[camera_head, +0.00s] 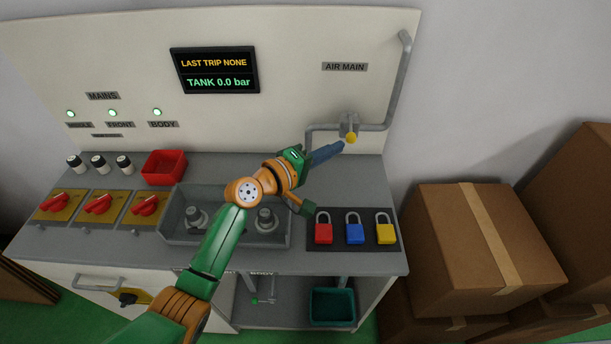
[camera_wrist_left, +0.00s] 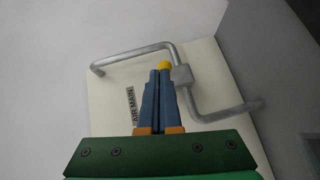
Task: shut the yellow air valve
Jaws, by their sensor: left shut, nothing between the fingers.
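The yellow air valve (camera_head: 351,137) sits on the grey pipe under the AIR MAIN label in the head view. Its yellow end (camera_wrist_left: 165,65) shows just past my fingertips in the left wrist view, beside the grey valve body (camera_wrist_left: 181,75). My left gripper (camera_head: 341,146) is shut with nothing between its blue fingers. Its tips are at or very close to the yellow part; I cannot tell whether they touch. The fingers hide part of the valve in the wrist view. My right gripper is not in view.
The grey pipe (camera_head: 396,80) runs up the panel's right edge. Below stand a grey tray (camera_head: 170,232) with round fittings and red, blue and yellow padlocks (camera_head: 386,234). Red rotary switches (camera_head: 98,204) are at left. Cardboard boxes (camera_head: 450,230) stand at right.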

